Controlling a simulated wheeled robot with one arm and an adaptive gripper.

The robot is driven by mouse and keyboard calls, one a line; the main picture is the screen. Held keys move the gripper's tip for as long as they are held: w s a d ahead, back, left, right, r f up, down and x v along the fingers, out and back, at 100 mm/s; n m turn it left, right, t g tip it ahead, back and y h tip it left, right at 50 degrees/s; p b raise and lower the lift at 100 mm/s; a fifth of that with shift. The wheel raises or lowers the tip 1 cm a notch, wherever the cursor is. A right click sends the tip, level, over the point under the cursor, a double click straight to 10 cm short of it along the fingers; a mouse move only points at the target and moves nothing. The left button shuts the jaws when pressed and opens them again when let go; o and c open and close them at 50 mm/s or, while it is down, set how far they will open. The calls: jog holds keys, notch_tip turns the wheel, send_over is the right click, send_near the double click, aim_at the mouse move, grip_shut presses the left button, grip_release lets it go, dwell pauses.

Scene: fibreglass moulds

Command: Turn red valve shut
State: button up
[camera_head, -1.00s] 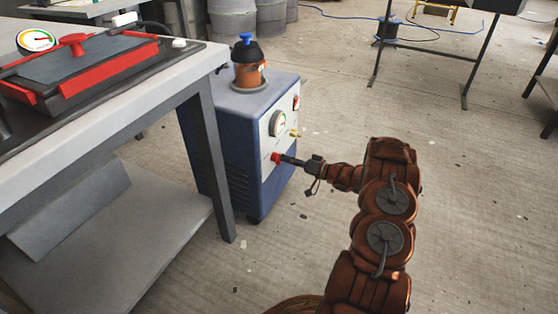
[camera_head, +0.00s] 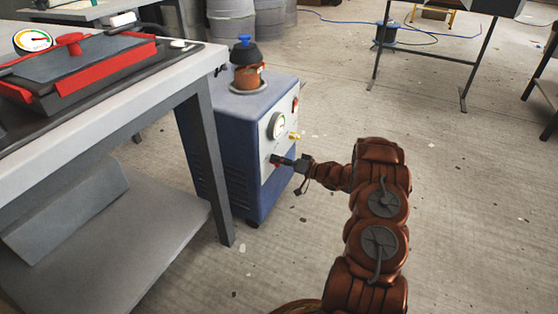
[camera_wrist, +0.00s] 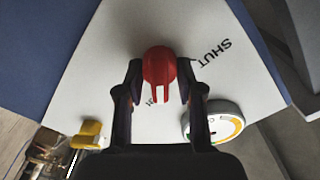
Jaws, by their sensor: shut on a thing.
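The red valve (camera_wrist: 159,68) sits on the white front panel (camera_wrist: 110,60) of a blue machine (camera_head: 220,150). In the wrist view it lies between the two dark fingers of my gripper (camera_wrist: 160,82), which is shut on it. The word SHUT with a short mark is printed on the panel to the right of the valve. Other lettering below the valve is partly hidden. In the head view my gripper (camera_head: 282,161) is at the lower part of the panel, and it mostly hides the valve.
A round gauge (camera_wrist: 213,122) and a yellow fitting (camera_wrist: 89,134) are on the same panel. A workbench (camera_head: 185,85) with a red-framed mould (camera_head: 80,70) stands to the left.

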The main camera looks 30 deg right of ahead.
jog(key=c, duration=0.4)
jog(key=shift+r+n+p, duration=0.1)
jog(key=shift+n+p, duration=0.3)
jog(key=shift+r+n+p, duration=0.1)
jog(key=shift+n+p, duration=0.65)
jog(key=shift+n, duration=0.25)
jog(key=n+p, duration=0.2)
jog(key=n, duration=0.3)
jog(key=shift+s+a, duration=0.1)
jog(key=shift+a, duration=0.05)
jog(key=n, duration=0.5)
jog(key=shift+a, duration=0.1)
jog(key=n, duration=0.5)
jog(key=shift+s+a+f, duration=0.1)
jog(key=shift+s+f, duration=0.05)
jog(key=shift+f, duration=0.05)
